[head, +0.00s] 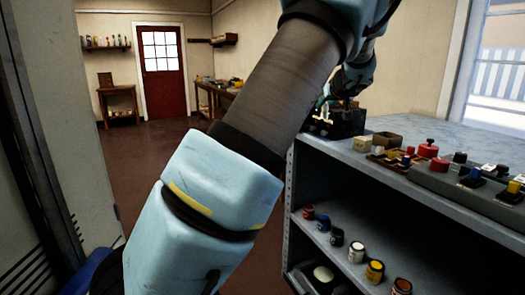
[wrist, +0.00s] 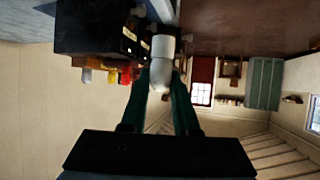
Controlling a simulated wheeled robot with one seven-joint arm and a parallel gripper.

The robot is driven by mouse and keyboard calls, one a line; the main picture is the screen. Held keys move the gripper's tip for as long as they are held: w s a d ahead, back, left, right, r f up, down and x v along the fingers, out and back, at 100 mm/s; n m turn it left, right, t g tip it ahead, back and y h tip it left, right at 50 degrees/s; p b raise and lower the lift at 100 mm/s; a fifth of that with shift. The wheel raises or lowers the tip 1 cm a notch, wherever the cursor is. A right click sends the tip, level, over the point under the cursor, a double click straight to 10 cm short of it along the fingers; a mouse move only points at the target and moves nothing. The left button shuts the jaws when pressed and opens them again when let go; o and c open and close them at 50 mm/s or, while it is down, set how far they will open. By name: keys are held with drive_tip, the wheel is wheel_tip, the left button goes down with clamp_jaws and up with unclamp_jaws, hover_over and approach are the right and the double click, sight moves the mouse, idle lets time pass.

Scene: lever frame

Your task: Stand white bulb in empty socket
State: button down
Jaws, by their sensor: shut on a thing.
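My gripper (wrist: 161,84) is shut on the white bulb (wrist: 162,49), which sits between the green fingertips in the wrist view. In that view the dark lever frame (wrist: 95,32) is just left of the bulb, and whether they touch cannot be told. Grey, orange and red bulbs (wrist: 108,75) stick out from the frame's side. In the head view the dark frame (head: 345,124) stands at the far end of the bench top, with my gripper (head: 324,98) above it, small and partly hidden. The empty socket cannot be made out.
The grey bench (head: 450,190) carries a small wooden box (head: 388,139), a pale block (head: 362,144) and several coloured knobs and levers. Several small jars (head: 357,252) stand on its lower shelf. Open floor (head: 140,165) lies to the left, towards a red door (head: 163,75).

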drive_tip(key=a+f+m+h, duration=0.2)
drive_tip(key=a+f, duration=0.1)
drive_tip(key=f, duration=1.6)
drive_tip(key=s+a+f, duration=0.4)
drive_tip(key=a+f, duration=0.5)
drive_tip(key=f, duration=0.4)
drive_tip(key=s+a+f+p, duration=0.1)
drive_tip(key=s+a+f, duration=0.1)
drive_tip(key=s+a, duration=0.5)
drive_tip(key=s+a+f+p, duration=0.15)
drive_tip(key=s+a, duration=0.25)
drive_tip(key=a, duration=0.8)
drive_tip(key=shift+n+y, duration=0.4)
drive_tip(key=b+v, duration=0.1)
drive_tip(key=v, duration=0.4)
drive_tip(key=shift+f, duration=0.15)
